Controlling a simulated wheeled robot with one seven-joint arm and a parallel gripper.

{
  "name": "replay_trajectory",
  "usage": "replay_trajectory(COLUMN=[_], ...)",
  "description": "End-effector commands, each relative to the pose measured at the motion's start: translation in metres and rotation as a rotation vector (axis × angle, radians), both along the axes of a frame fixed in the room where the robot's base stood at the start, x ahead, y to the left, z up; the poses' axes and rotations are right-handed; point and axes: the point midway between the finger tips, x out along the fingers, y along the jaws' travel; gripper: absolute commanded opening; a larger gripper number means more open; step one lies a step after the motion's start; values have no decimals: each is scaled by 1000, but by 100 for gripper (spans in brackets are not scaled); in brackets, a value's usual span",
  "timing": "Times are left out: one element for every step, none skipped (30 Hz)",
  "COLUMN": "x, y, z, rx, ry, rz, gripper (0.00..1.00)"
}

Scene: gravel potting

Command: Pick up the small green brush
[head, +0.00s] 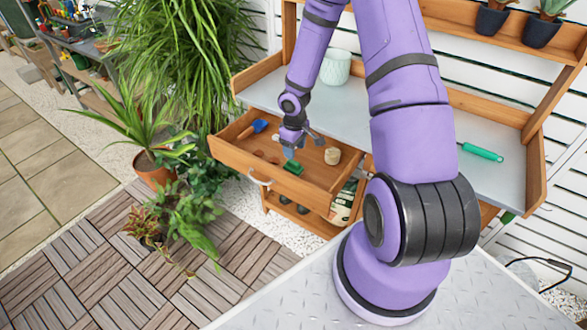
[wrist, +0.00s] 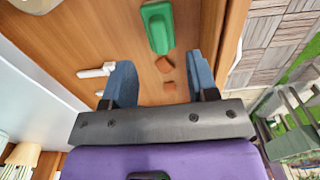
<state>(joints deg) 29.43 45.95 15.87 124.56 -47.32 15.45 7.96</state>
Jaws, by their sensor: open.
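The small green brush (head: 293,167) lies in the open wooden drawer, near its front edge. In the wrist view the brush (wrist: 157,27) shows at the top, on the drawer floor, beyond the fingertips and roughly in line with the gap between them. My gripper (head: 290,152) hangs over the drawer, just above the brush. In the wrist view its two blue fingers (wrist: 160,75) stand wide apart with nothing held between them. The brush is apart from both fingers.
The drawer (head: 233,147) also holds a blue-handled tool (head: 253,129), a beige roll (head: 332,156) and small terracotta pieces (wrist: 165,65). The drawer walls stand close around my gripper. A teal-handled tool (head: 482,151) lies on the worktop. Plants (head: 155,165) stand left of the drawer.

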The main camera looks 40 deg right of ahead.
Motion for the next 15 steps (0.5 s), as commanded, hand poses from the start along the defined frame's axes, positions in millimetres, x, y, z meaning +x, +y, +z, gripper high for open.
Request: replay_trajectory(x=[0,0,0,0,0,0,0,0,0,1,2,3,3,4,5], y=[0,0,0,0,0,0,0,0,0,0,0,1,1,1,1], z=[-7,-10,-13,-15,-16,-18,-19,-21,-24,-28,-31,-37,-41,-45,-50], rx=[0,0,0,0,0,0,0,-1,0,0,0,0,0,0,0], ry=[2,2,1,1,1,1,1,2,2,3,2,2,2,2,3], rz=[1,1,1,1,1,1,1,1,0,0,1,2,2,2,2], gripper=[53,53,53,53,53,53,53,53,53,53,53,53,53,53,53])
